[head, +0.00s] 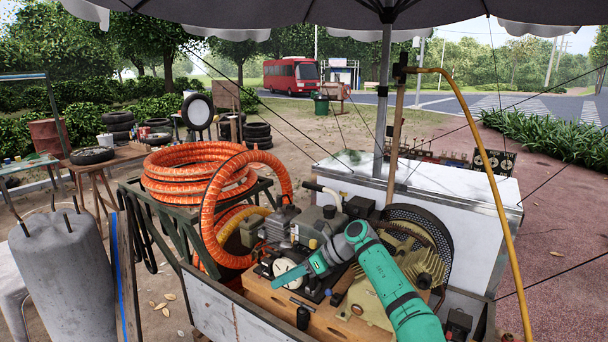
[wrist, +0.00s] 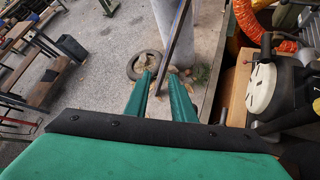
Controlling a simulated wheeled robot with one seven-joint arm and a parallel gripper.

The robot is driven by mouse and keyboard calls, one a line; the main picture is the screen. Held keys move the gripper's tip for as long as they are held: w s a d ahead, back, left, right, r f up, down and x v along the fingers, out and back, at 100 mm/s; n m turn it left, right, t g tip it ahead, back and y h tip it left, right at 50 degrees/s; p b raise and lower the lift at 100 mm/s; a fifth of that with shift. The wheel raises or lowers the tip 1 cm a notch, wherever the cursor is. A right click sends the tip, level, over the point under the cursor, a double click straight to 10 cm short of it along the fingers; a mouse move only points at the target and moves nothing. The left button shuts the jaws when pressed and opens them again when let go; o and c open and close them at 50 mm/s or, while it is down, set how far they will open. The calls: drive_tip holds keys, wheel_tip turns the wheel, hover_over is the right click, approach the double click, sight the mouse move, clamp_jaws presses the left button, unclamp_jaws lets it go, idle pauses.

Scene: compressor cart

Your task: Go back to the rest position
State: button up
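My teal arm reaches in from the lower right of the head view. My gripper (head: 283,277) points left, over the compressor machinery on the cart, and overlaps a round white gauge (head: 290,266) in this view. In the wrist view my gripper (wrist: 160,78) shows two green fingers apart, with only ground and a blue-edged post beyond between them. It holds nothing. The white gauge (wrist: 262,88) also shows in the wrist view, to the right of the fingers. Whether the gripper touches anything on the cart I cannot tell.
Orange hose coils (head: 200,172) lie on a dark green stand left of the cart. A yellow-brown pipe (head: 481,150) arches at the right, and an umbrella pole (head: 384,100) stands behind the machinery. A grey cylinder (head: 70,275) stands at the left front.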

drive_tip(key=s+a+f+m+t+y, duration=0.15)
drive_tip(key=s+a+m+y, duration=0.35)
drive_tip(key=s+a+y, duration=0.5)
drive_tip(key=s+a+f+m+t+y, duration=0.1)
drive_tip(key=s+a+m+t+y, duration=0.3)
drive_tip(key=s+a, duration=0.75)
drive_tip(key=s+d+f+m+t+h, duration=0.45)
drive_tip(key=s+m+h, duration=0.2)
drive_tip(key=m, duration=0.45)
drive_tip(key=s+d+f+m+t+h, duration=0.5)
drive_tip(key=m+h, duration=0.3)
drive_tip(key=m, duration=0.4)
drive_tip(key=s+d+f+m+t+h, duration=0.3)
drive_tip(key=s+d+m+t+h, duration=0.35)
drive_tip(key=m, duration=0.45)
drive_tip(key=s+d+m+g+h, duration=0.1)
drive_tip(key=s+d+g, duration=0.1)
drive_tip(key=s, duration=0.4)
drive_tip(key=s+d+f+m+g+h, duration=0.1)
drive_tip(key=s+d+m+g, duration=0.1)
drive_tip(key=s+d, duration=0.3)
drive_tip(key=s+d+f+m+g+h, duration=0.1)
drive_tip(key=s+d, duration=0.3)
drive_tip(key=s, duration=0.5)
drive_tip(key=shift+f+m+g+h, duration=0.2)
drive_tip(key=shift+m+g+h, duration=0.35)
drive_tip(key=shift+g, duration=0.2)
